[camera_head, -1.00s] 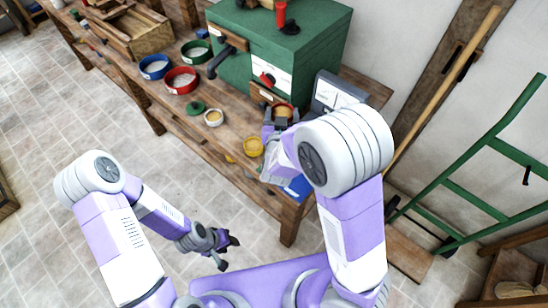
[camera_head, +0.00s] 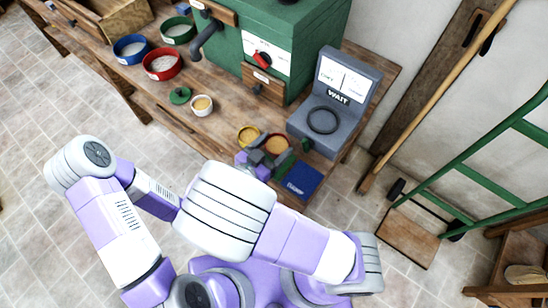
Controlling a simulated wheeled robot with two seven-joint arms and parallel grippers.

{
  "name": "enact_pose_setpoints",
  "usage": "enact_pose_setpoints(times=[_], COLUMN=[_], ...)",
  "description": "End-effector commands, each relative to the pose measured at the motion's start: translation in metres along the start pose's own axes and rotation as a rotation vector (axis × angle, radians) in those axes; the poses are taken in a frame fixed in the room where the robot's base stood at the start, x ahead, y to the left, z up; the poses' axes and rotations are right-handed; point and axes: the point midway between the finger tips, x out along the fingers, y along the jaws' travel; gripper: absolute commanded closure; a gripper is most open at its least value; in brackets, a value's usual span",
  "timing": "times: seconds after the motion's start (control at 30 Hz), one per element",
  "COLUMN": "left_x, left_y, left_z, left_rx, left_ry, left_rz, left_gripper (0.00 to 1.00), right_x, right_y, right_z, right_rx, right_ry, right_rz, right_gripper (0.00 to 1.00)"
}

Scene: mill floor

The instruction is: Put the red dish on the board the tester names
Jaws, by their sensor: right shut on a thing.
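The red dish (camera_head: 277,146), a small round dish with tan contents, is in my right gripper (camera_head: 266,151). The gripper is shut on it, near the bench's front edge, to the left of the tester. The grey tester (camera_head: 352,80) has an empty dark ring on its base and a white panel. "WAIT" shows below the panel; the panel's small print is too small to read surely. A blue board (camera_head: 302,181) with pale lettering lies at the bench's front right corner. A bit of green (camera_head: 306,145) shows beside the tester, partly hidden. My left gripper is hidden behind my right arm.
A yellow dish (camera_head: 249,135) stands close left of the red dish. A white dish (camera_head: 202,105) and a green lid (camera_head: 180,96) lie farther left. Larger red (camera_head: 163,75), blue and green bowls stand behind. A green cabinet (camera_head: 275,28) stands at the back.

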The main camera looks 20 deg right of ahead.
Motion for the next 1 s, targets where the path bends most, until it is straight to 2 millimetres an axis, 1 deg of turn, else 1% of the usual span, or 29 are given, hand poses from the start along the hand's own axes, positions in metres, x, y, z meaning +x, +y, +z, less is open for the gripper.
enact_pose_setpoints(times=[0.03,0.1,0.27,0.4,0.5,0.73,0.87,0.9,0.97,1.0], left_x=[0.007,0.010,0.014,0.025,0.029,0.027,0.029,0.028,0.028,0.028], left_y=[-0.003,-0.004,-0.005,-0.009,-0.011,-0.010,-0.011,-0.011,-0.011,-0.011], left_z=[0.000,0.000,-0.001,-0.001,-0.001,-0.001,-0.001,-0.001,-0.001,-0.001], left_rx=[0.000,0.000,0.000,0.000,0.000,0.000,0.000,0.000,0.000,0.000], left_ry=[0.000,0.000,0.000,0.000,0.000,0.000,0.000,0.000,0.000,0.000], left_rz=[0.000,0.000,0.000,0.000,0.000,0.000,0.000,0.000,0.000,0.000], left_gripper=[0.57,0.57,0.57,0.57,0.57,0.57,0.57,0.57,0.57,0.57], right_x=[0.003,0.004,0.006,0.011,0.013,0.012,0.013,0.013,0.013,0.013], right_y=[0.000,0.000,0.000,0.000,0.000,-0.001,0.000,0.000,-0.001,-0.001], right_z=[0.012,0.019,0.029,0.049,0.059,0.058,0.061,0.061,0.060,0.060], right_rx=[-0.001,0.000,0.000,-0.001,0.000,0.002,0.001,0.002,0.002,0.002], right_ry=[0.001,0.001,0.000,0.002,0.000,-0.001,-0.001,-0.001,-0.001,-0.001], right_rz=[0.000,0.000,0.000,-0.001,-0.001,-0.001,0.000,-0.001,-0.001,-0.001], right_gripper=[0.66,0.66,0.66,0.66,0.66,0.66,0.66,0.23,0.14,0.08])
